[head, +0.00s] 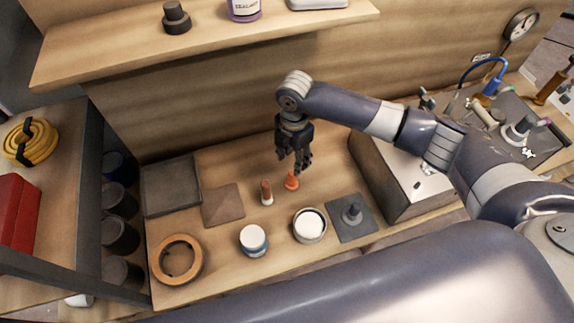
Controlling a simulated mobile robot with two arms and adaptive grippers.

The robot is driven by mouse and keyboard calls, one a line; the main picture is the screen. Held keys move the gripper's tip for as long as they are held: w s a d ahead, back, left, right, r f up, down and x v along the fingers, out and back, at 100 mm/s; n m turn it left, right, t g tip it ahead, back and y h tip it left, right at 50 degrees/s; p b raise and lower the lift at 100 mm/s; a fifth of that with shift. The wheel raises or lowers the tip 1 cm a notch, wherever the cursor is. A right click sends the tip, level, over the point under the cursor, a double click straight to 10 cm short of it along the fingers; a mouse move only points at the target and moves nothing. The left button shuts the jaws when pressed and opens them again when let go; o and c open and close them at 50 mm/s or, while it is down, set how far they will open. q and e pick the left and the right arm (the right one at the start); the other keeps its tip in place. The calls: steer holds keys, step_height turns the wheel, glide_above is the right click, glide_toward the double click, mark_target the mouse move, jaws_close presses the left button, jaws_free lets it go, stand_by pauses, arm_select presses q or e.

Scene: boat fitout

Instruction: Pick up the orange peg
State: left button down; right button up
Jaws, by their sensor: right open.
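The orange peg (292,182) stands upright on the wooden bench, with a wider foot and a narrow top. My right gripper (293,163) is open and points down, just above and slightly behind the peg's top. I cannot tell whether a fingertip touches the peg. A brown peg-like piece with a pale base (266,192) stands close to the left of the orange peg. My left gripper is not in view.
White-topped tins (253,239) (310,224) and a dark fitting on a square plate (352,212) stand in front. A wooden ring (177,259), a brown square (223,205) and a dark tray (171,207) lie left. A shelf (200,37) overhangs behind; a metal-topped box (400,180) stands right.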

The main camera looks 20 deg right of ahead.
mark_target(292, 173)
steer(key=f, duration=0.2)
steer(key=s+f, duration=0.1)
steer(key=f, duration=0.1)
steer(key=shift+s, duration=0.15)
steer(key=shift+a+f+p, duration=0.1)
steer(key=shift+f+p, duration=0.2)
steer(key=f, duration=0.3)
steer(key=f+p, duration=0.1)
steer(key=shift+w+a+f, duration=0.1)
steer(key=shift+w+f, duration=0.2)
steer(key=shift+f, duration=0.25)
steer(key=shift+w+f, duration=0.1)
steer(key=c, duration=0.9)
steer(key=shift+c, duration=0.3)
steer(key=shift+r, duration=0.2)
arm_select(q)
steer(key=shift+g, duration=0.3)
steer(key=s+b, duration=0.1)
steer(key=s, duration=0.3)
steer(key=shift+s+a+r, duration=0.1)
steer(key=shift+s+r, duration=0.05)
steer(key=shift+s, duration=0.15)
arm_select(e)
step_height(292, 173, up, 10)
steer(key=shift+f, duration=0.15)
